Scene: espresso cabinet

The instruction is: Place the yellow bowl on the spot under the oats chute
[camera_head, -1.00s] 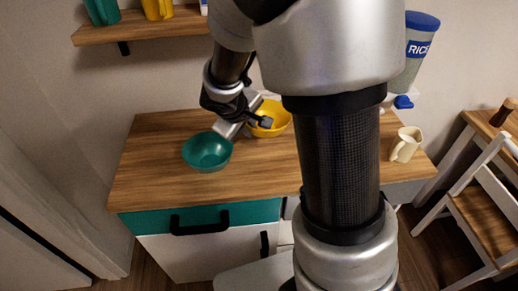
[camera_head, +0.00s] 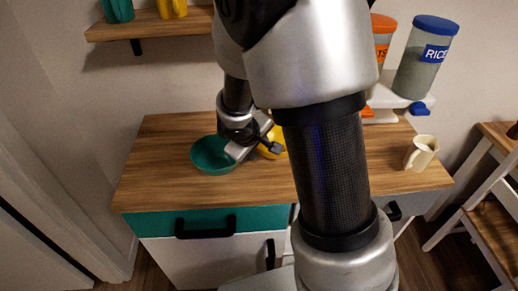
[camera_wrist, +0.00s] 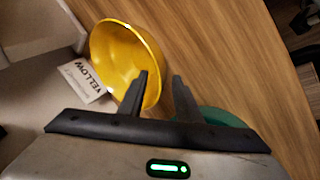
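The yellow bowl (camera_head: 281,135) sits on the wooden counter, partly hidden behind my arm. The wrist view shows it (camera_wrist: 118,52) more fully, with its near rim passing between my fingertips. My gripper (camera_wrist: 160,77) is open, one finger over the bowl's inside and the other outside the rim; contact cannot be made out. In the head view my gripper (camera_head: 273,138) is at the bowl's left side. The oats dispenser (camera_head: 382,38), with an orange lid and the letters "TS" showing, stands at the back right. My arm hides much of it and the spot beneath.
A teal bowl (camera_head: 212,156) sits just left of my gripper. A rice dispenser (camera_head: 420,65) with a blue lid stands right of the oats. A cream mug (camera_head: 421,153) is at the counter's right. A "YELLOW" label (camera_wrist: 82,80) lies beside the yellow bowl. A shelf (camera_head: 150,25) hangs above.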

